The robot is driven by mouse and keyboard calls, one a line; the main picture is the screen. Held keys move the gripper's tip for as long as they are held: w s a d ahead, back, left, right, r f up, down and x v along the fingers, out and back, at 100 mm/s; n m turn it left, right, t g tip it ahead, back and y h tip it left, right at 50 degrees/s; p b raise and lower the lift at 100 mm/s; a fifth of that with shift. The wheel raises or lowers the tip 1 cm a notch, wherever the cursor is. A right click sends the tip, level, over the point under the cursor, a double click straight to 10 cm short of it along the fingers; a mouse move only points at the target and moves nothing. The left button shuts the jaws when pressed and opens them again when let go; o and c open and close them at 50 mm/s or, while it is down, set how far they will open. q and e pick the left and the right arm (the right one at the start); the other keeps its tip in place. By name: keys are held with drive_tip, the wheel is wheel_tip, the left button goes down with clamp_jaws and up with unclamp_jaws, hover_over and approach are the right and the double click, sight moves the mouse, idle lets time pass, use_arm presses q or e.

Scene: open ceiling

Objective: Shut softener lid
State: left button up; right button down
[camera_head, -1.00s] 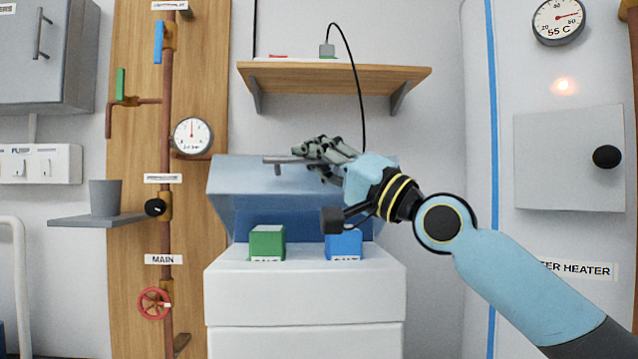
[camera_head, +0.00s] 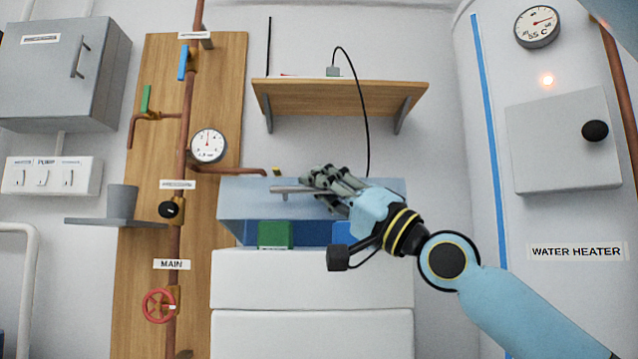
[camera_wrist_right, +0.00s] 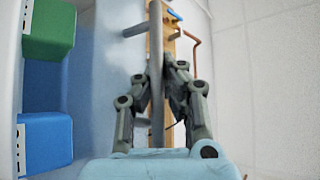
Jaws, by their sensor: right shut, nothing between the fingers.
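The softener is a white cabinet (camera_head: 310,285) with a pale blue-grey lid (camera_head: 245,207) standing partly open above it. A grey bar handle (camera_head: 285,189) sticks out on the lid's face; the handle also shows in the wrist view (camera_wrist_right: 156,45). A green block (camera_head: 275,235) and a blue block (camera_head: 342,232) sit in the opening below the lid. My right gripper (camera_head: 312,181) is at the handle's right part, shut with nothing held. In the wrist view its fingers (camera_wrist_right: 160,75) line up with the bar; contact is unclear. My left gripper is out of view.
A wooden shelf (camera_head: 340,97) is on the wall above the lid. Pipes, a gauge (camera_head: 208,145) and a red valve wheel (camera_head: 160,305) are on a wooden panel to the left. The water heater (camera_head: 490,230) stands to the right.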

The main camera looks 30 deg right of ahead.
drive_tip(key=c, duration=1.9)
unclamp_jaws()
drive_tip(key=shift+s+a+r, duration=0.1)
drive_tip(key=shift+s+r, duration=0.1)
drive_tip(key=shift+s, duration=0.05)
drive_tip(key=shift+o, duration=1.3)
drive_tip(key=shift+s+r, duration=0.1)
